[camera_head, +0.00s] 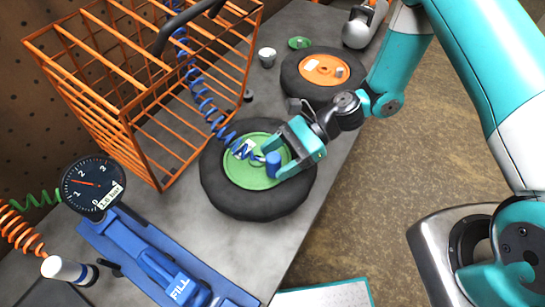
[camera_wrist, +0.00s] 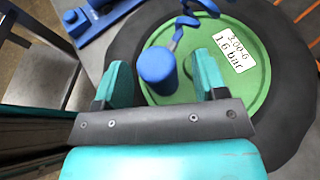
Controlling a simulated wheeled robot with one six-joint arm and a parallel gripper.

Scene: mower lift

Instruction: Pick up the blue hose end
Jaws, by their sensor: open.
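The blue hose end (camera_head: 273,163) is a short blue cylinder over the green hub of a black tyre (camera_head: 222,192). In the wrist view the hose end (camera_wrist: 157,68) shows between the two teal fingers, with a gap on each side. A blue coiled hose (camera_head: 205,105) runs up from it past the orange wire cage. My gripper (camera_head: 291,158) is open around the hose end, and its fingers also show in the wrist view (camera_wrist: 160,88). I cannot tell how far the hose end stands above the hub.
An orange wire cage (camera_head: 131,108) stands left of the tyre. A blue fill unit (camera_head: 150,262) with a round gauge (camera_head: 93,186) is at the front left. A second tyre with an orange hub (camera_head: 325,69) lies behind. The bench's right edge drops to bare floor.

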